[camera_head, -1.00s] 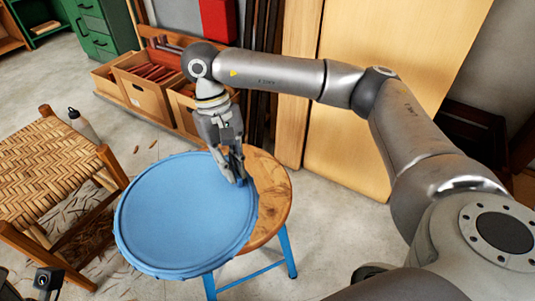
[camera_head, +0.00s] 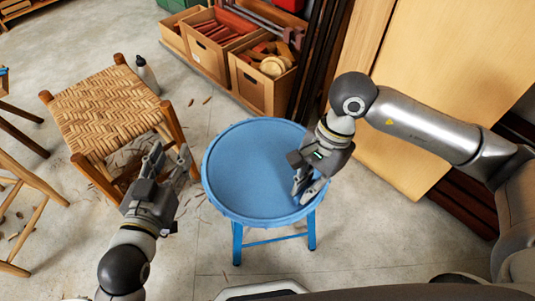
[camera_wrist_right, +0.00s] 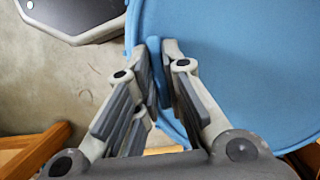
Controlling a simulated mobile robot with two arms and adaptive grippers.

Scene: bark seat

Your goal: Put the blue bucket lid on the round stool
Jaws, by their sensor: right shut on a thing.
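The blue bucket lid (camera_head: 255,165) is a round disc with a raised rim. In the head view it lies over the top of the round stool (camera_head: 237,245), hiding the seat. The stool's blue legs show below it. My right gripper (camera_head: 303,195) is at the lid's right edge, shut on its rim. In the right wrist view the right gripper's fingers (camera_wrist_right: 157,75) pinch the blue rim, and the lid (camera_wrist_right: 240,60) fills the right side. My left gripper (camera_head: 168,160) is open and empty, left of the stool and apart from the lid.
A woven-seat chair (camera_head: 108,112) stands left of the stool, with a bottle (camera_head: 147,72) behind it. Wooden crates (camera_head: 262,85) with contents stand at the back. Tall wooden panels (camera_head: 450,70) lean at the right. Bark scraps lie on the floor by the chair.

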